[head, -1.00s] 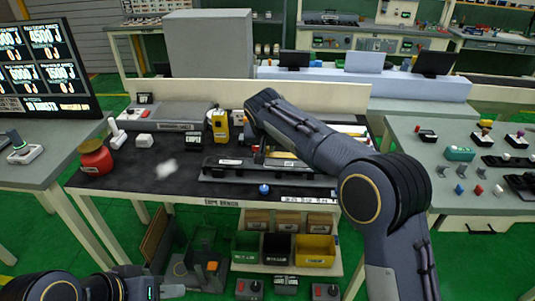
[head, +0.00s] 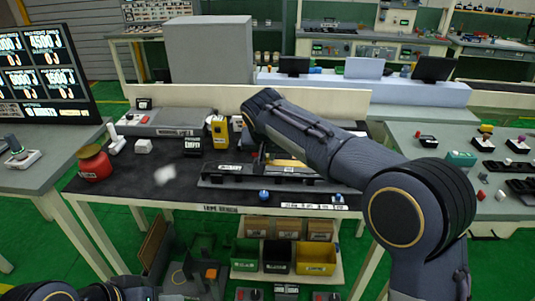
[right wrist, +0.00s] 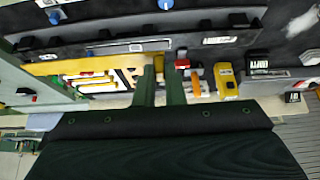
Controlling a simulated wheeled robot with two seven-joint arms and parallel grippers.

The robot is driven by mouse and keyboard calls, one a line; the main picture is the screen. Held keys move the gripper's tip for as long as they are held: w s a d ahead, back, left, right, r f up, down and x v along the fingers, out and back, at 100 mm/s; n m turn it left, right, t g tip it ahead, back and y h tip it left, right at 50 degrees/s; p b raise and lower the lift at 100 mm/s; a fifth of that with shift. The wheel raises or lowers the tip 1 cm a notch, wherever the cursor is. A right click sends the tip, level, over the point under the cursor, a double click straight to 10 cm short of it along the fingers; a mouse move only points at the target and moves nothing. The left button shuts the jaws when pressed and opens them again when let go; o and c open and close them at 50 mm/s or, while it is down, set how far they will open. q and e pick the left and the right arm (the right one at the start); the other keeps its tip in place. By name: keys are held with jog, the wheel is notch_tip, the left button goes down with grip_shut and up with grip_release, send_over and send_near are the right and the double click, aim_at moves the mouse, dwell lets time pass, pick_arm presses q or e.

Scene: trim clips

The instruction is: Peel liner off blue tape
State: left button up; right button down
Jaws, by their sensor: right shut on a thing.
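My right gripper (head: 258,165) reaches down over the long dark fixture (head: 215,172) on the black bench; my arm partly hides it in the head view. In the right wrist view its two green fingers (right wrist: 159,85) are close together with a small tan piece (right wrist: 158,64) between their tips. I cannot tell whether this piece is the liner. I cannot make out a blue tape. Parts of my left arm show at the lower left of the head view, but its fingers do not.
A red jar (head: 94,163) stands at the bench's left. A blue knob (head: 263,195) is at the front edge. Bins (head: 316,256) sit below.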

jog(key=shift+r+p, duration=2.25)
jog(key=shift+r, duration=0.55)
